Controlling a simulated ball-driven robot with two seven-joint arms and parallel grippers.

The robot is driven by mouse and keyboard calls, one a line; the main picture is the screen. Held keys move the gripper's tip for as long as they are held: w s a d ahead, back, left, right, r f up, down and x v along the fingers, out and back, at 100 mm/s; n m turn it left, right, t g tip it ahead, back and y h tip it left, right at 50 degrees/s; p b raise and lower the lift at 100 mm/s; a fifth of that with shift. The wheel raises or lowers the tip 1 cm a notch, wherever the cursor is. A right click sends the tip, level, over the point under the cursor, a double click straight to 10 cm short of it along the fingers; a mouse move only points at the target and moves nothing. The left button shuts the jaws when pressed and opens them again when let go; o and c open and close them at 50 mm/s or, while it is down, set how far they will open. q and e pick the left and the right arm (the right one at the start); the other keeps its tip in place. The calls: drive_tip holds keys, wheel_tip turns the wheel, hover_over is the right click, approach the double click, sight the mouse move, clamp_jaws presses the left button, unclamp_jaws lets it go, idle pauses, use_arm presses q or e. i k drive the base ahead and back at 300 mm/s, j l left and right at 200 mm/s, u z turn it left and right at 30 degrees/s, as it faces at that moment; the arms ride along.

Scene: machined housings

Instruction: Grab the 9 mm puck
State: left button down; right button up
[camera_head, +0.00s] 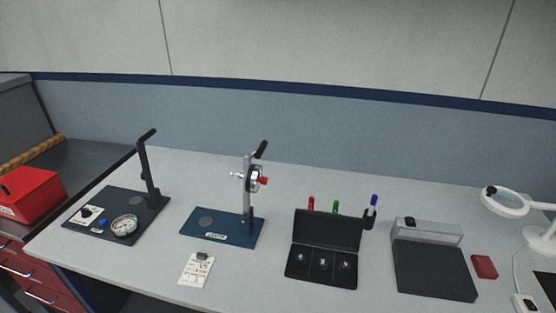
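An open black case (321,271) stands on the bench, right of the middle, with its lid (327,231) raised at the back. Three small metal pieces lie in its compartments: a left one (301,257), a middle one (322,262) and a right one (346,265). They may be pucks, but any size markings are too small to read, so I cannot tell which is 9 mm. Neither of my grippers is in view.
A blue-based stand (228,225) and a black-based stand with a dial (124,225) are left of the case. A white card (196,270) lies in front. Right are a dark flat device (434,270), a red block (484,267) and a magnifier lamp (505,202).

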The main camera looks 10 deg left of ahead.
sight(345, 266)
drive_tip(key=j+z, duration=0.45)
drive_tip(key=k+j+z, duration=0.1)
drive_tip(key=j+z, duration=0.15)
drive_tip(key=z, duration=0.2)
